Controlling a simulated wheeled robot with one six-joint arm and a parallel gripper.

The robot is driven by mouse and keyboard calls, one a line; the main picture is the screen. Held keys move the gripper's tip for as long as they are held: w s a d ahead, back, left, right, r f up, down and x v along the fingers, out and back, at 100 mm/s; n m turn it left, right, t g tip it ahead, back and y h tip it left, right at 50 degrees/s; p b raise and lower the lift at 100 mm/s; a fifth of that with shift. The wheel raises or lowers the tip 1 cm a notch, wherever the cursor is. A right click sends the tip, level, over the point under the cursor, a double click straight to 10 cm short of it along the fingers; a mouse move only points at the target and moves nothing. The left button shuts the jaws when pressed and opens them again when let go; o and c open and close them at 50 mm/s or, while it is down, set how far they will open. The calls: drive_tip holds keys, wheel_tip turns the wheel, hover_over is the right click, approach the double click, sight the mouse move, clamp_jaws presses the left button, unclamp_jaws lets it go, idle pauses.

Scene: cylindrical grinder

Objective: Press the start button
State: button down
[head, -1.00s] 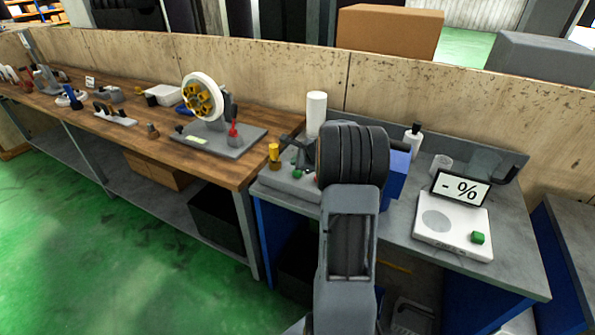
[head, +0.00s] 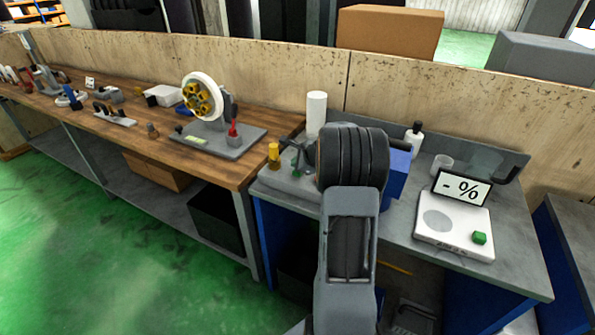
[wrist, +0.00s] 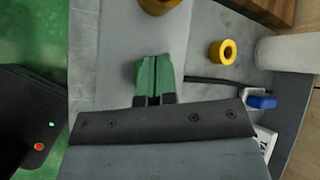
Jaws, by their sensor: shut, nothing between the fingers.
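My gripper (wrist: 154,60) shows in the wrist view with its two green fingertips together and nothing between them. In the head view my arm covers much of this area. A small green spot (head: 296,173) shows just left of my wrist, on or above a grey block (head: 280,180); I cannot tell whether it is the start button or a fingertip. No start button shows clearly in the wrist view, where my gripper hides the surface below it.
A wooden bench (head: 240,172) adjoins at left.

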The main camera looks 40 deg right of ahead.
drive_tip(key=shift+f+b, duration=0.6)
drive_tip(key=shift+f, duration=0.05)
idle(0.4)
drive_tip(key=shift+r, duration=0.15)
idle(0.3)
drive_tip(key=shift+r+p, duration=0.85)
drive_tip(key=shift+r, duration=0.1)
wheel_tip(320, 180, up, 5)
drive_tip(key=p, duration=0.4)
idle(0.7)
